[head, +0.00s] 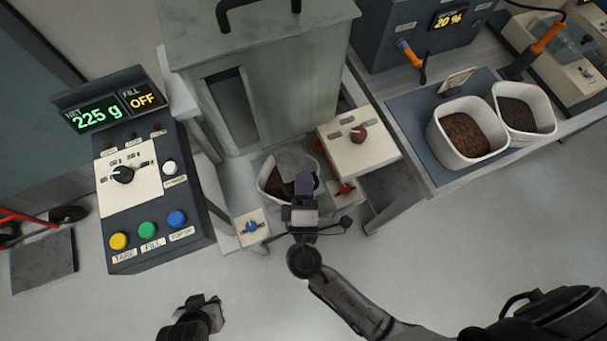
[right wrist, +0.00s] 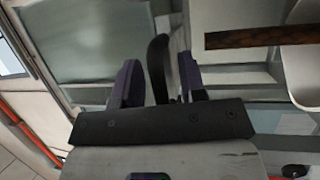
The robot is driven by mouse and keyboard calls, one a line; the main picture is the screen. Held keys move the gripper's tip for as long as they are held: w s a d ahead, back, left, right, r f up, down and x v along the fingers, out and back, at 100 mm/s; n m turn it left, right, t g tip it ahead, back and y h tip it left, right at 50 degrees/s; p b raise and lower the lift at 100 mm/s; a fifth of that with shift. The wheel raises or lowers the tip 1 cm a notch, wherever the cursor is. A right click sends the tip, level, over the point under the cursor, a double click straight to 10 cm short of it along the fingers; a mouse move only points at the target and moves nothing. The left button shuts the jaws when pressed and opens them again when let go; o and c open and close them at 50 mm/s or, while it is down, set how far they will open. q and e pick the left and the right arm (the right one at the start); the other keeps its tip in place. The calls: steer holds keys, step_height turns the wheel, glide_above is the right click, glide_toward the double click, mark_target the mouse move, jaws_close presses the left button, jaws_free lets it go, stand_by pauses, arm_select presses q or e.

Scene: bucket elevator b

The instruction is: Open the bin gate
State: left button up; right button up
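The grey-green bin (head: 255,75) stands at the back centre in the head view, with a dark upright opening in its front. A white tub (head: 265,188) with brown contents sits below it, partly hidden by a grey plate (head: 295,160) and my right gripper (head: 304,185). In the right wrist view my right gripper (right wrist: 160,85) is open, its purple-padded fingers apart. A dark curved handle-like piece (right wrist: 158,65) shows between them; contact cannot be told. Which part is the gate is unclear. My left gripper (head: 205,305) is low in the head view, away from the bin.
A control box (head: 150,200) reading 225 g and FILL OFF stands left. A knob panel (head: 360,145) with a brown knob, a red knob (head: 345,188) and a blue knob (head: 252,227) flank the tub. Two filled white tubs (head: 470,135) (head: 525,108) stand right.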

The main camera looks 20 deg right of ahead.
steer(key=v, duration=1.3)
steer(key=shift+s+b, duration=0.15)
steer(key=shift+b, duration=0.2)
steer(key=shift+a+r, duration=0.15)
